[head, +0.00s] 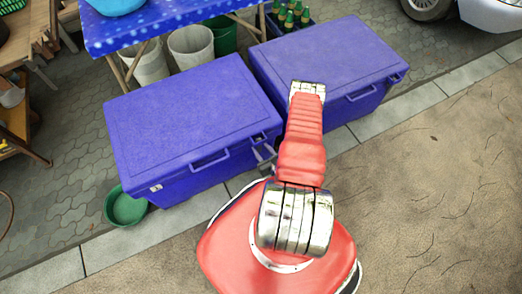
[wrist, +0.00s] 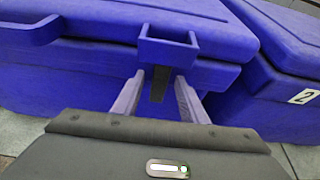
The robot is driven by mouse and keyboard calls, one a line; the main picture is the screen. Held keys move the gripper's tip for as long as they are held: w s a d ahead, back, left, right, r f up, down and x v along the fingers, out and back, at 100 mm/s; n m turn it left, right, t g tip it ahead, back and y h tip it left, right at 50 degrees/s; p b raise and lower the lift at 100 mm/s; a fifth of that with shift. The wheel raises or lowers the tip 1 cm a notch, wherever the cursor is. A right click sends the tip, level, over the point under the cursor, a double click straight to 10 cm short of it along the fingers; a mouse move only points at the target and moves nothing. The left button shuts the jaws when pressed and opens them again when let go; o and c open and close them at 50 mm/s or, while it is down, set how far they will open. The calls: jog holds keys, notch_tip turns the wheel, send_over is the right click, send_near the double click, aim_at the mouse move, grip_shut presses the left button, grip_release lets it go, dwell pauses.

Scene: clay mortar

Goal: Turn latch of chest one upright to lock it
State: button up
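Chest one (head: 180,120) is the blue lidded chest at left in the head view, with its lid down. In the wrist view its front (wrist: 75,75) fills the left and middle. Its latch (wrist: 167,50), a blue squared loop, sticks out from the lid's front edge near the right end. It also shows small in the head view (head: 260,137). My gripper (wrist: 160,85) is open, its two grey fingers apart just below the latch, with a dark strip on the chest between them. I cannot tell whether the fingers touch the latch. In the head view my arm partly hides the gripper.
A second blue chest (head: 325,55) stands close at right, labelled 2 in the wrist view (wrist: 305,97). A carry handle (wrist: 30,32) is left of the latch. A green basin (head: 126,208) sits by chest one's left corner. Paving at lower right (head: 430,190) is clear.

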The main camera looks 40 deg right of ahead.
jog(key=shift+s, duration=0.1)
jog(key=v, duration=1.3)
jog(key=shift+s, duration=0.35)
jog(key=shift+r, duration=0.1)
dwell(0.5)
